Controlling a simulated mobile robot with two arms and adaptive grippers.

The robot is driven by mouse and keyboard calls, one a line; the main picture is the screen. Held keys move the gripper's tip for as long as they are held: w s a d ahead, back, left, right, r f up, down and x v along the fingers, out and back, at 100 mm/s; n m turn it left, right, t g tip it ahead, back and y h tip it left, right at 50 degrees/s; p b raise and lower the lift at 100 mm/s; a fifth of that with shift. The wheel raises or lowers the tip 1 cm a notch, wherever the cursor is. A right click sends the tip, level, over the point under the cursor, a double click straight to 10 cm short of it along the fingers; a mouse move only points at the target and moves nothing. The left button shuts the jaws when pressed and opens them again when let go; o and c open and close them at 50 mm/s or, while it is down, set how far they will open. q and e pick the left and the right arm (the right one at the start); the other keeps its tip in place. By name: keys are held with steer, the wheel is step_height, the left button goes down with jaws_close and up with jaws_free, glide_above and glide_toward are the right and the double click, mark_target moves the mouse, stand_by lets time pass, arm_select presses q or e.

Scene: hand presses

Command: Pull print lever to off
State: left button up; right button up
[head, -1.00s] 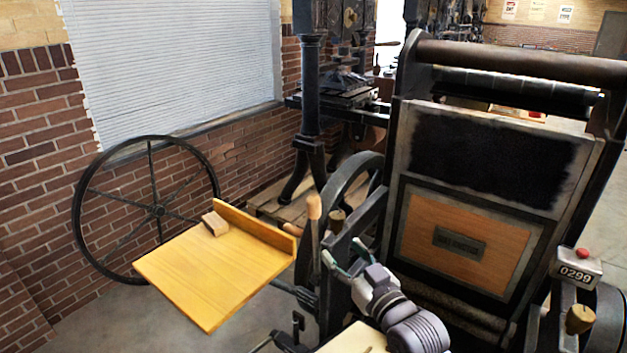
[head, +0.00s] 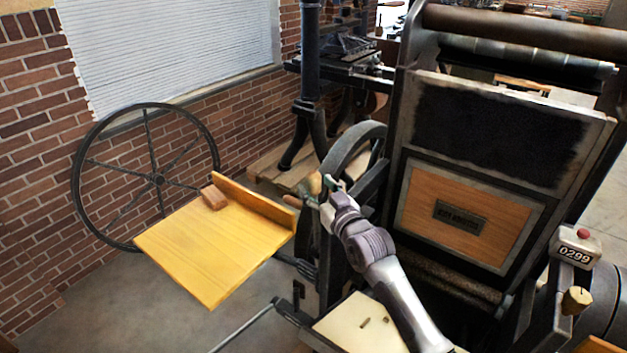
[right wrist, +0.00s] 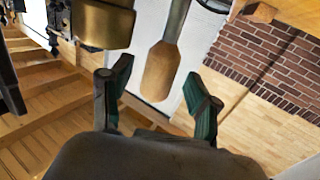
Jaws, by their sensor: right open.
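The print lever appears to be the wooden-handled rod (head: 315,183) at the left side of the press, just beyond my right gripper in the head view. My right gripper (head: 321,190) is open and close to this handle. In the right wrist view, the pale wooden handle (right wrist: 162,72) on its grey metal rod shows between the two spread green-grey fingers (right wrist: 158,96), and neither finger visibly closes on it. In the head view my gripper and wrist hide part of the lever and its base. My left gripper is out of view.
A yellow wooden feed board (head: 215,255) with a small block (head: 214,197) juts out left of the lever. A brass cylinder (right wrist: 103,22) is near the handle in the wrist view. The large press frame (head: 470,215) stands right. A counter reading 0299 (head: 575,254) is further right.

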steer(key=shift+x, duration=1.1)
jaws_close()
